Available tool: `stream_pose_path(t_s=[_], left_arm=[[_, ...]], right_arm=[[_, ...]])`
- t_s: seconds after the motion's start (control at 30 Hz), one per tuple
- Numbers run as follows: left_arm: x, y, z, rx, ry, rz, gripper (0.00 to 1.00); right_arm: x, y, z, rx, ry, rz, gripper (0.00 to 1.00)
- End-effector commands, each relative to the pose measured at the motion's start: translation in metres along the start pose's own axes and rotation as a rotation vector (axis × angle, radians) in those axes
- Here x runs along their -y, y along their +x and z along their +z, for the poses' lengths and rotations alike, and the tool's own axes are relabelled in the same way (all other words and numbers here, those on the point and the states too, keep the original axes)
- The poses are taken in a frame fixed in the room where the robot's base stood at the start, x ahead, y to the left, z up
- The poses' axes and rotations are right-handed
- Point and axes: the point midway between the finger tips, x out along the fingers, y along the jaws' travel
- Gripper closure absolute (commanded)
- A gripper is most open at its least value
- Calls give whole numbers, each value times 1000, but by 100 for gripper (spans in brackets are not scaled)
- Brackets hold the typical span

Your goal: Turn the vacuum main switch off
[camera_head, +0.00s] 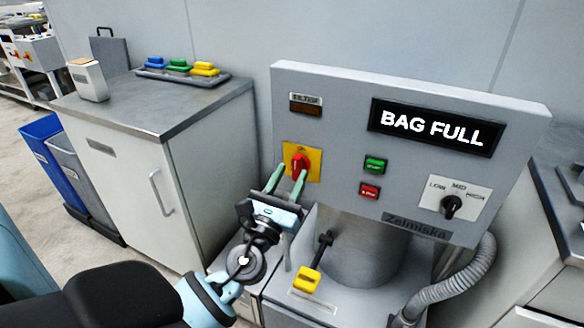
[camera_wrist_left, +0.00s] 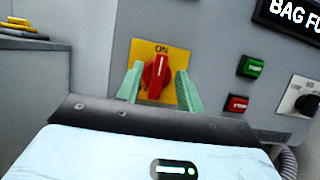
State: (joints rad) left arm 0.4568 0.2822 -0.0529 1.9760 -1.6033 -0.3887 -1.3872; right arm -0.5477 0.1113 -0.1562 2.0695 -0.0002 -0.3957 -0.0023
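The vacuum main switch is a red rotary knob (camera_head: 299,165) on a yellow plate (camera_head: 314,154), on the left of the grey control panel (camera_head: 340,120). In the left wrist view the red knob (camera_wrist_left: 157,73) stands nearly upright, its white mark pointing up towards "ON". My left gripper (camera_head: 286,180) is at the knob, its green fingers apart. In the left wrist view the left gripper (camera_wrist_left: 157,86) has one finger on each side of the knob, with a visible gap on the right; contact on the left is unclear. The right gripper is not in view.
The panel has a "BAG FULL" display (camera_head: 435,127), a green button (camera_head: 375,164), a red button (camera_head: 369,190) and a black LOW-MID-HIGH knob (camera_head: 451,206). A yellow-handled lever (camera_head: 306,280) stands below. A grey cabinet (camera_head: 130,180) is on the left, and a hose (camera_head: 465,275) on the right.

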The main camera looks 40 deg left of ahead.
Motion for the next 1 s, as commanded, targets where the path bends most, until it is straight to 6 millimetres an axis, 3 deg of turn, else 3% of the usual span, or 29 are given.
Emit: stream_pose_path(t_s=[0.2,0.5,0.8,1.0], left_arm=[[0,19,0,0,-1,1,63],[0,20,-1,-2,-1,0,63],[0,20,-1,-1,-1,0,100],[0,20,-1,-1,-6,2,100]], right_arm=[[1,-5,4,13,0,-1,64],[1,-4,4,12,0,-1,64],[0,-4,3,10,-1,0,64],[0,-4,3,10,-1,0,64]])
